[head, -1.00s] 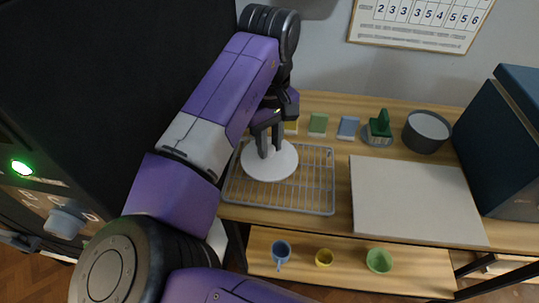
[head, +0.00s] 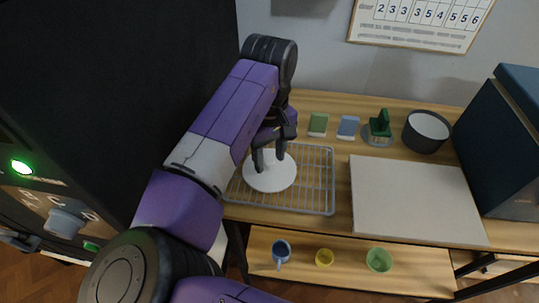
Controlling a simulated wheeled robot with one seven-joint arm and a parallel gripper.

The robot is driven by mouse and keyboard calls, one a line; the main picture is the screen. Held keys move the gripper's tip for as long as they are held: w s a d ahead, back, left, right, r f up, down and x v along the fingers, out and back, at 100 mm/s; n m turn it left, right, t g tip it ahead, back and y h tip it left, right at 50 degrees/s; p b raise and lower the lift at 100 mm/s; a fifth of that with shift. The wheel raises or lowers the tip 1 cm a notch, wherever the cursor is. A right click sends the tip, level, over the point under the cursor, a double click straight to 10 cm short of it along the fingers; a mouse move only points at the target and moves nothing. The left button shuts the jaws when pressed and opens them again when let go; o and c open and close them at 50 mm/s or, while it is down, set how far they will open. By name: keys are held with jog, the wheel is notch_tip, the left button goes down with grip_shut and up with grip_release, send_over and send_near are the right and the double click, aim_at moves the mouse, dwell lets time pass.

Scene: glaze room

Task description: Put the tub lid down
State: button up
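The tub lid, a white round disc (head: 270,180), lies flat on the wire rack (head: 318,190), over its left part. My gripper (head: 269,162) points down just above the middle of the lid. Its two dark fingers stand apart, one on each side of the lid's centre.
A pale board (head: 415,200) lies right of the rack. Cups, including a blue one (head: 281,252), sit on the lower shelf.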

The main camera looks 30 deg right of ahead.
aim_at(270, 161)
notch_tip(270, 161, up, 12)
jog(key=shift+r, duration=0.15)
dwell(0.5)
dwell(0.4)
